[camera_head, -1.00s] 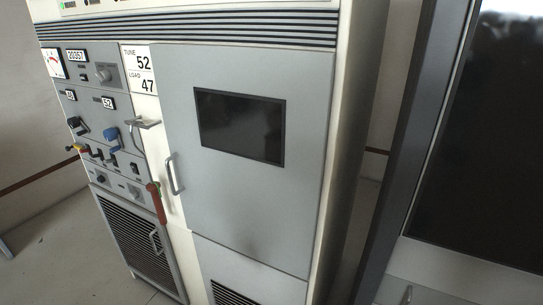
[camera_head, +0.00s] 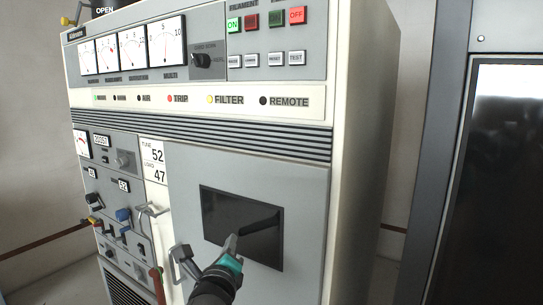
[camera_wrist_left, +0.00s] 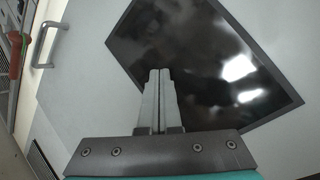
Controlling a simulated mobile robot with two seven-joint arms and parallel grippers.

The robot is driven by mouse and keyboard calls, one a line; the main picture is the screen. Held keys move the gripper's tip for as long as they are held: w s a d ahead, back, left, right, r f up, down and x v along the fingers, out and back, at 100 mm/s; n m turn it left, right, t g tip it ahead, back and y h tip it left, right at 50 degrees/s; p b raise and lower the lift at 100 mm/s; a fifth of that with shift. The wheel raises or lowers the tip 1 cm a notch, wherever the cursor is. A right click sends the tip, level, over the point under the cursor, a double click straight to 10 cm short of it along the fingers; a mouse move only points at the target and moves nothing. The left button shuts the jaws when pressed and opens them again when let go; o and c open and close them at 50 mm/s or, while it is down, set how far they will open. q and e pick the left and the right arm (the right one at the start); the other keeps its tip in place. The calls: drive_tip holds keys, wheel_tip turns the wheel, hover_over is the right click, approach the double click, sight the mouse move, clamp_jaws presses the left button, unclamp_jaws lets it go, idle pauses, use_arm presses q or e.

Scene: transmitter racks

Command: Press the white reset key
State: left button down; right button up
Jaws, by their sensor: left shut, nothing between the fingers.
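A row of small white keys sits under the coloured buttons on the upper right panel of the cabinet. The lettering is small; the third key from the left (camera_head: 275,59) seems to read RESET. My left gripper (camera_head: 231,243) is shut and empty, pointing up in front of the dark screen (camera_head: 228,215) on the cabinet door, well below the keys. In the left wrist view its closed fingers (camera_wrist_left: 160,98) lie over the lower left part of the screen (camera_wrist_left: 190,50). The keys are out of the left wrist view. My right gripper is out of view.
Green, red and dark buttons (camera_head: 265,22) sit just above the keys. A rotary knob (camera_head: 203,60) is to their left, beside several meters (camera_head: 165,42). An indicator strip (camera_head: 200,100) runs below. A door handle (camera_head: 184,262) and a red lever (camera_head: 157,285) stand out lower left.

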sight(276, 59)
use_arm(q)
drive_tip(key=r+m, duration=0.1)
drive_tip(key=r, duration=0.2)
drive_tip(key=r+t, duration=0.1)
drive_tip(key=r, duration=0.3)
drive_tip(key=d+r+m+t+p, duration=0.1)
drive_tip(key=r, duration=0.3)
drive_tip(key=shift+s+m, duration=0.3)
drive_tip(key=shift+s, duration=0.1)
drive_tip(key=s+r+m+t+p, duration=0.1)
drive_tip(key=s+r+m+t, duration=0.2)
drive_tip(key=r, duration=1)
drive_tip(key=s+d+r+m+t+p, duration=0.1)
drive_tip(key=s+r+m+t+p, duration=0.1)
drive_tip(key=s+r, duration=0.6)
wheel_tip(276, 59, up, 5)
drive_tip(key=shift+d+r+m+t+h+p, duration=0.1)
drive_tip(key=shift+d+m+t+h+p, duration=0.3)
drive_tip(key=shift+m, duration=0.5)
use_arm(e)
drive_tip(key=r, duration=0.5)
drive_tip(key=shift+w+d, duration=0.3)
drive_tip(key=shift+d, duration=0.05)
use_arm(q)
drive_tip(key=shift+w, duration=0.1)
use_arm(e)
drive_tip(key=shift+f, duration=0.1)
